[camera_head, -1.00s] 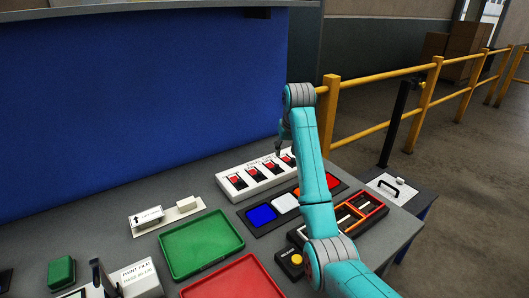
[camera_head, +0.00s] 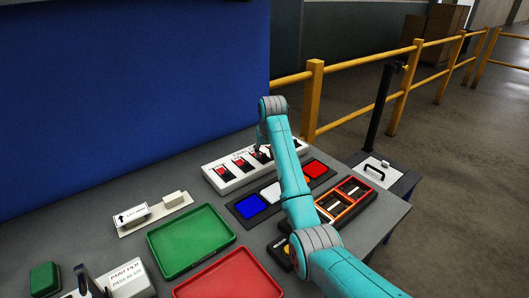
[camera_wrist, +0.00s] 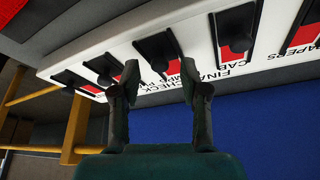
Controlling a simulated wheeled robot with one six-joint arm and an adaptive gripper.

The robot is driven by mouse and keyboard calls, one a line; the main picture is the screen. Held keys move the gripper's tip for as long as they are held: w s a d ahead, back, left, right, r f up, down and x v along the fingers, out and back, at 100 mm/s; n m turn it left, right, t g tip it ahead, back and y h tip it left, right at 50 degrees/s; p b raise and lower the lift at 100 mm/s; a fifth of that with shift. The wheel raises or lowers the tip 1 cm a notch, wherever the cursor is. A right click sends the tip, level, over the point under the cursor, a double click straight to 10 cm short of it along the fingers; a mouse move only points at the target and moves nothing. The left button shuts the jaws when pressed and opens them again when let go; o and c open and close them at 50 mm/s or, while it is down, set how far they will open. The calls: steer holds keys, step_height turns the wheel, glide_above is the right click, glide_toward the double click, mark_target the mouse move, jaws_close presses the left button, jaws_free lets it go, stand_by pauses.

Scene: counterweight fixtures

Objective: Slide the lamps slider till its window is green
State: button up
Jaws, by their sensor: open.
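The white slider panel (camera_head: 243,175) stands at the back of the table, with several black knobs and red windows. In the wrist view the panel (camera_wrist: 120,40) carries the title "FINAL CHECK", and a partly covered label seems to end in "MPS". The black knob (camera_wrist: 157,50) nearest that label appears between my fingers, with red beside it; I see no green window on the panel. My gripper (camera_wrist: 160,68) is open, its fingertips spread close to the panel; contact cannot be told. In the head view my gripper (camera_head: 262,148) is over the panel, partly hidden by my arm.
A dark tray with blue (camera_head: 251,206), white and red squares lies in front of the panel. A green tray (camera_head: 190,240) and a red tray (camera_head: 230,277) lie left of my arm. An orange-edged box (camera_head: 345,200) is at right. Yellow railings (camera_head: 315,100) stand behind.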

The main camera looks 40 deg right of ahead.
steer(key=shift+w+f, duration=0.1)
steer(key=shift+f, duration=0.15)
jaws_close()
steer(key=shift+w, duration=0.1)
steer(key=shift+w+r, duration=0.1)
steer(key=shift+w, duration=2.15)
jaws_free()
steer(key=shift+w, duration=0.1)
